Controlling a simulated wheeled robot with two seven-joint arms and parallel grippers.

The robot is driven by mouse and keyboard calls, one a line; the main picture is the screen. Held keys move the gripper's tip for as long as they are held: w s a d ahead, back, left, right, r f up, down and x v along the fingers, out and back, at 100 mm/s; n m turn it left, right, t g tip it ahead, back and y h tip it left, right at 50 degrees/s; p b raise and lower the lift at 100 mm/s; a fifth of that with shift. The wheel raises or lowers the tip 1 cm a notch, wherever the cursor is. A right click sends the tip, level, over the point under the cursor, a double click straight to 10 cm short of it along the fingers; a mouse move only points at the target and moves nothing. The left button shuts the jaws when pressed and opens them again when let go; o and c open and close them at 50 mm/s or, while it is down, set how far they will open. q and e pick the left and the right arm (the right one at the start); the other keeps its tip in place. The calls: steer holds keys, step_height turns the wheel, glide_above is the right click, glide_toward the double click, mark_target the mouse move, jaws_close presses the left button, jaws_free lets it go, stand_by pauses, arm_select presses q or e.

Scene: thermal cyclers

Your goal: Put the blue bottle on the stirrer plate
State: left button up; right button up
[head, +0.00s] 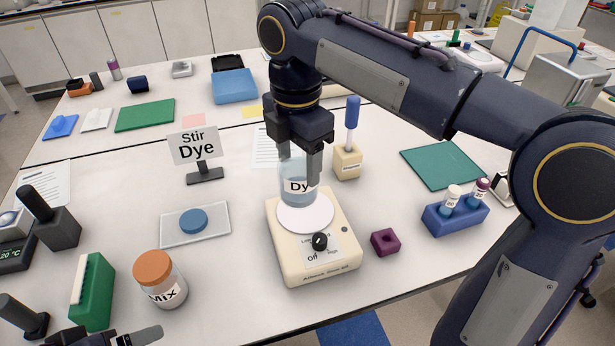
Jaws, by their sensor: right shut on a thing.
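The blue bottle (297,188) is clear with blue liquid and a label reading "Dy". My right gripper (299,165) is shut on its upper part from above. The bottle is upright over the white round plate of the cream stirrer (313,262). Its base looks to be on or just above the plate; I cannot tell whether it touches. The stirrer's black knob (319,241) faces the front. Part of my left gripper (140,338) shows at the bottom left edge, mostly cut off, so its opening cannot be judged.
An orange-lidded "Mix" jar (160,279) and a tray with a blue disc (194,221) are left of the stirrer. A "Stir Dye" sign (197,147) stands behind. A purple block (385,242) and a blue tube rack (456,214) are to the right.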

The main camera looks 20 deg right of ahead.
steer(key=w+f, duration=0.1)
steer(key=f, duration=0.1)
steer(key=w+d+f, duration=0.1)
steer(key=w+f, duration=0.1)
steer(key=f, duration=0.1)
steer(key=w+d+f, duration=0.1)
steer(key=f, duration=0.2)
steer(key=shift+w+d+f, duration=0.15)
steer(key=shift+f, duration=0.3)
steer(key=shift+f, duration=0.1)
steer(key=o, duration=1.2)
steer(key=shift+f+b, duration=0.1)
steer(key=shift+b, duration=0.2)
